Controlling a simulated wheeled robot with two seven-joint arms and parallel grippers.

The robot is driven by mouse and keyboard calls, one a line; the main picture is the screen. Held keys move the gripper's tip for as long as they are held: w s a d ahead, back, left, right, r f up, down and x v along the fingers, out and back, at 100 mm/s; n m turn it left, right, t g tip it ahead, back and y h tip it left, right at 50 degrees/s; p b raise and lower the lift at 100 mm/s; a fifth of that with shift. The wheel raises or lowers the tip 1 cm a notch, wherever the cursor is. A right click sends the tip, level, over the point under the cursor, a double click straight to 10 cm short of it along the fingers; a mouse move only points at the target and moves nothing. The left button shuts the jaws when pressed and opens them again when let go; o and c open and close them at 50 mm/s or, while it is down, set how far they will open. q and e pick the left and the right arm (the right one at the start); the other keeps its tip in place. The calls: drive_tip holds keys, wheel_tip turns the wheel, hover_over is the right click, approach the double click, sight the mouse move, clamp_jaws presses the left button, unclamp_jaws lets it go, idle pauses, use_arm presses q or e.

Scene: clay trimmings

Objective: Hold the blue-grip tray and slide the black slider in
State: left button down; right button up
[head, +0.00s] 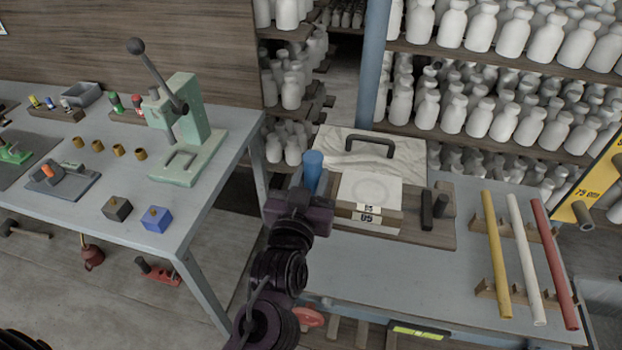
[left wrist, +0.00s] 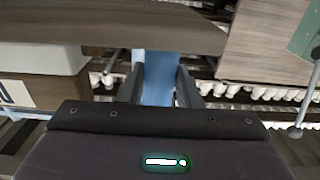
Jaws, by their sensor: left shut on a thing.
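The blue grip (head: 313,168) stands upright at the left end of the wooden tray (head: 408,232). My left gripper (head: 312,186) is shut on this grip; in the left wrist view the blue grip (left wrist: 158,82) sits between the two fingers. On the tray lies a wooden block with a white top (head: 370,188) and labels on its front. The black slider (head: 427,210) stands at the right part of the tray, apart from the block, beside a dark round post (head: 441,204). The tray's left end is partly hidden behind my gripper. My right gripper is in neither view.
A marbled board with a dark handle (head: 369,146) is behind the tray. Yellow, white and red rods (head: 528,258) lie on wooden rests at the right. A green press (head: 182,130) stands on the left table. Shelves of white bottles (head: 500,110) fill the back.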

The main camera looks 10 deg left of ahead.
use_arm(q)
drive_tip(key=shift+f+b, duration=4.2)
drive_tip(key=shift+f, duration=3.4)
drive_tip(key=shift+f+b, duration=0.65)
drive_tip(key=shift+f, duration=0.55)
drive_tip(key=shift+r+p, duration=0.1)
drive_tip(key=shift+p, duration=0.3)
drive_tip(key=shift+f, duration=0.3)
drive_tip(key=shift+s+f, duration=0.1)
drive_tip(key=shift+f, duration=0.15)
